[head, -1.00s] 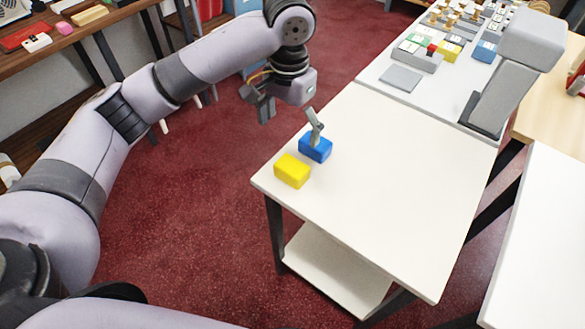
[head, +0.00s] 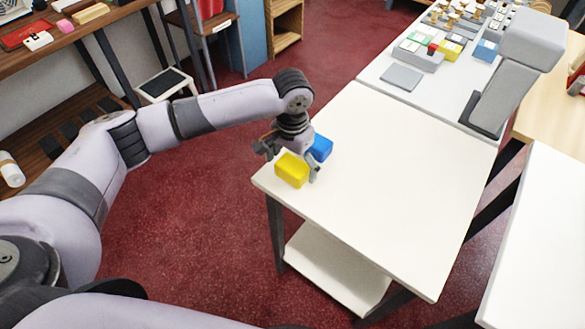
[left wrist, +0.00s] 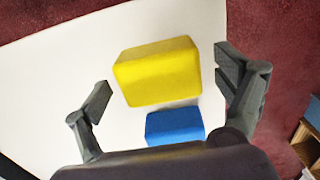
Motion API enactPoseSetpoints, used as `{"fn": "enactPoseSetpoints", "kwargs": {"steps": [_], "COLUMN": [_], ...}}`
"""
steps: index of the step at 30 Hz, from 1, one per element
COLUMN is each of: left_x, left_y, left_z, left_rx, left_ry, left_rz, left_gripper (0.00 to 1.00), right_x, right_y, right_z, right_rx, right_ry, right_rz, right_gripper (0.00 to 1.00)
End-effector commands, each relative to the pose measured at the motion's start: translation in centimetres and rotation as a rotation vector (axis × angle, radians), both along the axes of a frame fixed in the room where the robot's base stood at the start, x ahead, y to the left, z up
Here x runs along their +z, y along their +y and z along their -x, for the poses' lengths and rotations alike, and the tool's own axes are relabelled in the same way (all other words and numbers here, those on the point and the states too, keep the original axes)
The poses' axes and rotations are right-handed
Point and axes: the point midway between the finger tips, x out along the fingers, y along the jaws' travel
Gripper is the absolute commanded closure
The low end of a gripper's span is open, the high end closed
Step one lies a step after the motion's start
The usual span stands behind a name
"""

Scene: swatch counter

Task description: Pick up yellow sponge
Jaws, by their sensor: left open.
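The yellow sponge (head: 291,171) is a rounded block near the left corner of the white table. It also shows in the left wrist view (left wrist: 157,73), between the spread fingers. My left gripper (head: 290,162) is open and at the sponge, with one finger on either side; I cannot tell whether either finger touches it. The gripper's fingers also show in the left wrist view (left wrist: 163,91). A blue sponge (head: 321,147) lies just behind the yellow one, partly hidden by the gripper. It also shows in the left wrist view (left wrist: 174,127). My right gripper is not in view.
The white table (head: 400,200) is clear to the right of the sponges. A grey stand-like device (head: 512,75) and several swatches and small items are on the counter behind. Red carpet lies beyond the table's left edge.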

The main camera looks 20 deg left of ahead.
Motion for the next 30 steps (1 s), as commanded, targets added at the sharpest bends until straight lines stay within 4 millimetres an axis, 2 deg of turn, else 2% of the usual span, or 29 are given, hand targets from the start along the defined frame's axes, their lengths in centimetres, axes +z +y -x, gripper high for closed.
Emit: {"fn": "enactPoseSetpoints", "kwargs": {"steps": [7, 25, 30], "left_x": [-0.12, -0.09, -0.08], "left_y": [-0.02, -0.02, -0.02], "left_z": [0.02, 0.03, 0.02], "left_rx": [-0.001, 0.0, 0.0], "left_ry": [0.0, 0.0, 0.0], "left_rz": [0.0, 0.0, 0.0], "left_gripper": [0.11, 0.51, 0.52], "right_x": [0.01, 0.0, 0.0], "right_y": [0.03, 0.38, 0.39], "right_z": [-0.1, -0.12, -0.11], "right_rx": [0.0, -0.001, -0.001], "right_ry": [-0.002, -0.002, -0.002], "right_rz": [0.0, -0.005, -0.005], "right_gripper": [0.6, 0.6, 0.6]}}
